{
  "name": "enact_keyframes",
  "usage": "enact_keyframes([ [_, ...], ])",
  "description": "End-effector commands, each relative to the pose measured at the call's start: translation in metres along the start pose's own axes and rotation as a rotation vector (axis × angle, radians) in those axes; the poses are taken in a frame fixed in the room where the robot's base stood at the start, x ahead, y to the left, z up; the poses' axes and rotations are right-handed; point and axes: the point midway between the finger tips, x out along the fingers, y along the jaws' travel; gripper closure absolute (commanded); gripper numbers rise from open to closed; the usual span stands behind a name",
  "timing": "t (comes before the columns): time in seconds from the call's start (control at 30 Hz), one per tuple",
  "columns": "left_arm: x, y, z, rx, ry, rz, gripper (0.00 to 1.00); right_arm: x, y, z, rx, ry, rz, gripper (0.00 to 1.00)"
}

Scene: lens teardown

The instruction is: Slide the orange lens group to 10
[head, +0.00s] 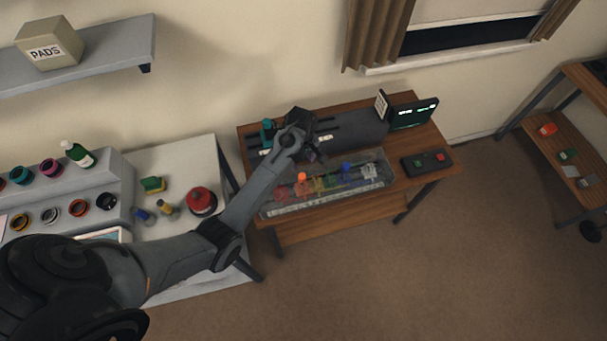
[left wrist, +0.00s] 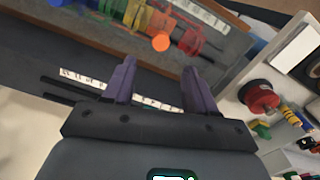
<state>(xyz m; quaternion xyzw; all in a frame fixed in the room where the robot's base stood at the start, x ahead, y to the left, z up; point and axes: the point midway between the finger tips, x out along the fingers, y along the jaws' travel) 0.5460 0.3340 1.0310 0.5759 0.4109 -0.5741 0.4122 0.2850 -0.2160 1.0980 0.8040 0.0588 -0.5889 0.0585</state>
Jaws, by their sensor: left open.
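The optical case (head: 385,183) on the wooden bench holds a row of coloured lens groups. The orange lens group (left wrist: 160,22) lies between the yellow and red groups in the left wrist view. A round orange knob (left wrist: 160,42) stands out beside it; the knob also shows in the head view (head: 302,177). A white number scale (head: 300,209) runs along the case's front edge; its figures are too small to read. My left gripper (left wrist: 159,68) is open and empty, with the orange knob beyond its fingertips, apart from them. In the head view my left gripper (head: 316,155) is over the bench's back part.
A blue knob (head: 346,167) stands farther right on the case. A dark button box (head: 427,162) and a small screen (head: 413,114) are at the bench's right. A red round object (head: 201,200) and small bottles stand on the white table at left.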

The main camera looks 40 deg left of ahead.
Motion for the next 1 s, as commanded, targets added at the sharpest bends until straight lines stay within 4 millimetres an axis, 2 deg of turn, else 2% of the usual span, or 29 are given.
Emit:
enact_keyframes([
  [0.5,0.079,-0.002,0.001,0.000,-0.002,-0.004,0.43,0.000,0.004,-0.002,-0.010,0.005,0.012,0.57],
  [0.7,0.094,-0.002,0.001,0.000,-0.002,-0.003,0.43,0.001,0.005,-0.002,-0.011,0.006,0.014,0.57],
  [1.0,0.097,-0.002,0.001,0.001,-0.001,-0.002,0.43,0.001,0.004,-0.002,-0.007,0.007,0.010,0.57],
])
